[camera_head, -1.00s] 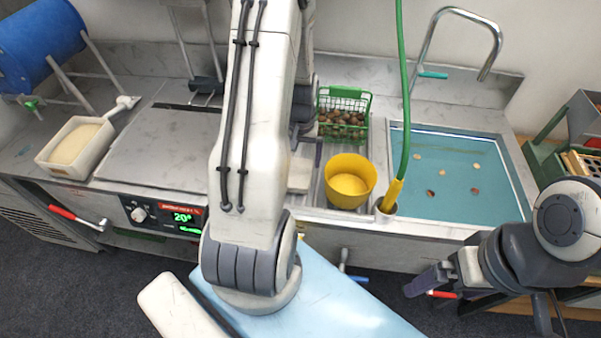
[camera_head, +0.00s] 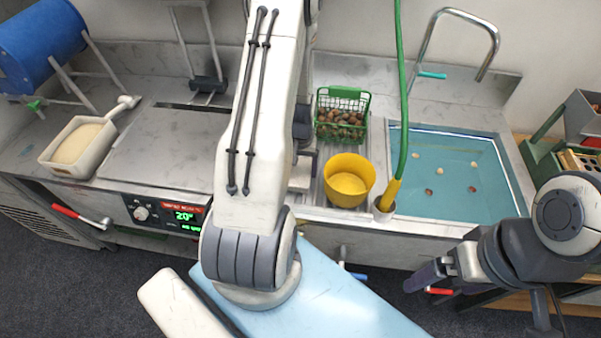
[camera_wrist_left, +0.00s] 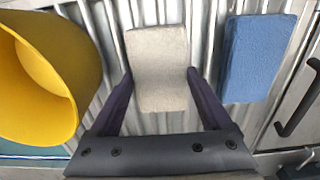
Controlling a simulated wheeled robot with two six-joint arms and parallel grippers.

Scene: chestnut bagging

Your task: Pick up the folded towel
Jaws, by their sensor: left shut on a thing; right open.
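A beige-grey folded towel (camera_wrist_left: 158,68) lies on the ribbed metal drainboard in the left wrist view. My left gripper (camera_wrist_left: 157,80) is shut on it, one dark finger along each side. In the head view my left arm hides this gripper and most of the towel. A blue folded cloth or pad (camera_wrist_left: 257,58) lies to the right of the towel in the left wrist view, apart from the fingers. My right gripper (camera_head: 428,278) is open and empty in front of the counter.
A yellow bowl (camera_head: 349,181) stands close to the towel. Behind it is a green basket (camera_head: 342,116) of chestnuts. The water-filled sink (camera_head: 455,200) with several floating pieces is to the right. A green hose (camera_head: 402,110) hangs between bowl and sink.

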